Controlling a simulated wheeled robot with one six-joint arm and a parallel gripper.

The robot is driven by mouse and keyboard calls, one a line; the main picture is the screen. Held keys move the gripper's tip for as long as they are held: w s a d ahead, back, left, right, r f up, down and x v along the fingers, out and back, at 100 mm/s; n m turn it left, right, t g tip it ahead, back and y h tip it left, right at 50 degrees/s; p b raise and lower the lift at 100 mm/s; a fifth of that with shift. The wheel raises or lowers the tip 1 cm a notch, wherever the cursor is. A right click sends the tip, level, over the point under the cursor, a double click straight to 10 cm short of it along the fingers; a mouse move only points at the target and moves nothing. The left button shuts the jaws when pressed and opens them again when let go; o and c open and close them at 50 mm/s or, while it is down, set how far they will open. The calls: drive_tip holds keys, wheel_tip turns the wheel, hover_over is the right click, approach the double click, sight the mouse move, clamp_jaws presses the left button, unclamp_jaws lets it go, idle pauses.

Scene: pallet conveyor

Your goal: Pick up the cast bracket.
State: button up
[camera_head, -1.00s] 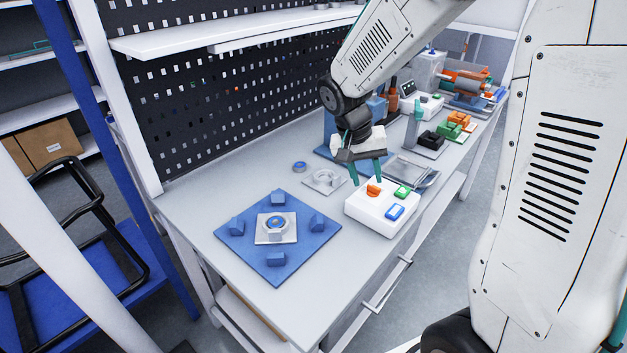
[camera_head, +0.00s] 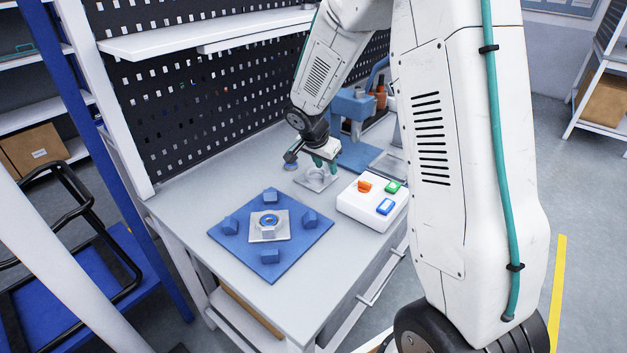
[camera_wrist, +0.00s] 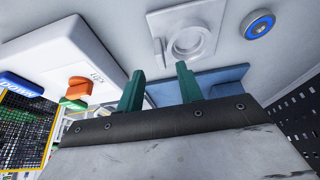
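The cast bracket (camera_head: 313,182) is a pale grey square plate with a raised round ring. It lies flat on the white bench, beside the blue press, and also shows in the wrist view (camera_wrist: 188,38). My gripper (camera_head: 323,164) is just above the bracket in the head view and hides part of it. In the wrist view, its two teal fingers (camera_wrist: 159,68) are apart with nothing between them, and the bracket appears beyond their tips. A similar plate with a blue-centred ring (camera_head: 269,225) sits on the blue fixture (camera_head: 302,243).
A blue-and-grey ring (camera_wrist: 259,25) lies beside the bracket. A white button box (camera_head: 352,207) stands close by on the front side. The blue press (camera_head: 352,104) and the pegboard (camera_head: 200,115) stand behind. Bare bench lies left of the bracket.

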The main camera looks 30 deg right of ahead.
sight(329, 174)
drive_tip(key=x, duration=0.3)
drive_tip(key=shift+s+f, duration=0.1)
drive_tip(key=shift+f, duration=0.15)
clamp_jaws()
drive_tip(key=shift+r, duration=0.15)
wheel_tip(329, 174, up, 10)
